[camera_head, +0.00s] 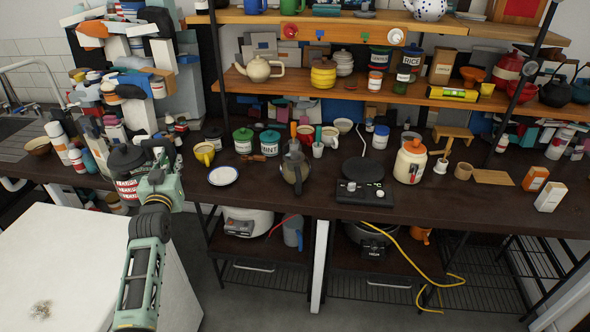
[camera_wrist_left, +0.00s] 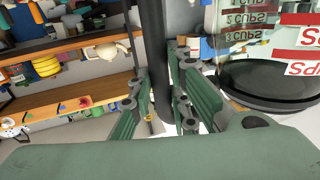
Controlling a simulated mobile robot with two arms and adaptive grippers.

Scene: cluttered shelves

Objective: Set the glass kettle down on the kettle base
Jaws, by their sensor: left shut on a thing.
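The glass kettle (camera_head: 128,187), with a black lid and red-and-white labels, is at the left of the head view, above the left end of the counter. My left gripper (camera_head: 160,166) is shut on its black handle (camera_wrist_left: 154,55), which stands between the finger pads in the left wrist view. The kettle's glass (camera_wrist_left: 240,25) shows there at the right, its cup markings upside down. The kettle base (camera_head: 363,171), a round black plate behind a black control box, sits on the counter right of centre, well apart from the kettle. My right gripper is not in view.
Between kettle and base stand a yellow cup (camera_head: 204,153), a white saucer (camera_head: 223,176), a glass jug (camera_head: 295,172) and several canisters. A cream jar (camera_head: 410,162) stands right of the base. Loaded shelves (camera_head: 400,92) overhang the back. A white table (camera_head: 85,270) is front left.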

